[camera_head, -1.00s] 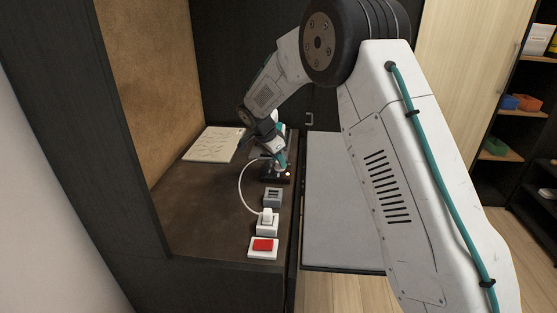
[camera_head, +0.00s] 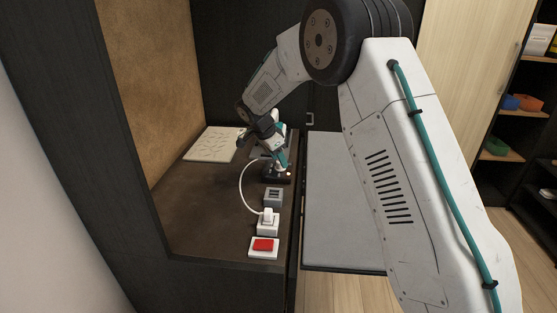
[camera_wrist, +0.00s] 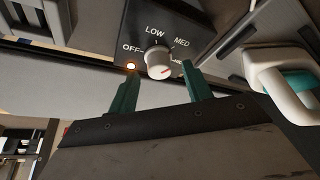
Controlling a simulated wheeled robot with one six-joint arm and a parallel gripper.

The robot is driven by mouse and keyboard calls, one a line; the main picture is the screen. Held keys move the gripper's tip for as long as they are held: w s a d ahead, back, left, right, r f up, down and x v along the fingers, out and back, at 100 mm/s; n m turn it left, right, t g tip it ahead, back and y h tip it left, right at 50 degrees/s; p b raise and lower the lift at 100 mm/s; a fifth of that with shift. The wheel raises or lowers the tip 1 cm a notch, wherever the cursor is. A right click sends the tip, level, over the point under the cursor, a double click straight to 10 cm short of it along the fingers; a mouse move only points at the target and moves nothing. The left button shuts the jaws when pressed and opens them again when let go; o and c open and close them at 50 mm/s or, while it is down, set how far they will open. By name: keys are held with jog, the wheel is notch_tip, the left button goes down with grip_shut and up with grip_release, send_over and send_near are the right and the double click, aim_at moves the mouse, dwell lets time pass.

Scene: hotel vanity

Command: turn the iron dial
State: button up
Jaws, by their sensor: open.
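The iron dial (camera_wrist: 158,60) is a small pale round knob on a black panel (camera_wrist: 196,12) marked OFF, LOW and MED. A further label at its right is partly hidden by a finger. A reddish mark on the knob points to the lower right, toward that label. My gripper (camera_wrist: 160,72) is open, with one teal finger on each side of the knob. I cannot tell whether the fingers touch it. In the head view my gripper (camera_head: 281,165) is over the dark dial unit, mostly covering it.
A white and teal handle (camera_wrist: 285,80) is close at the right in the wrist view. On the counter (camera_head: 205,215) are a grey switch box (camera_head: 273,197), a white plug with cable (camera_head: 267,217), a red button (camera_head: 263,245) and a pale board (camera_head: 211,143).

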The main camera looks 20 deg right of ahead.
jog(key=v, duration=0.6)
jog(key=shift+a+r, duration=0.25)
jog(key=s+d+r+n+y, duration=0.1)
jog(key=s+n, duration=0.4)
jog(key=s, duration=1.1)
jog(key=s+d+r+n+y, duration=0.1)
jog(key=s+r+n, duration=0.4)
jog(key=s, duration=1.1)
jog(key=s+d+r+n+y, duration=0.2)
jog(key=s+d+r+n, duration=0.1)
jog(key=s, duration=1.3)
jog(key=shift+s+d+r+n, duration=0.35)
jog(key=shift+r+n, duration=0.2)
jog(key=shift+n, duration=0.55)
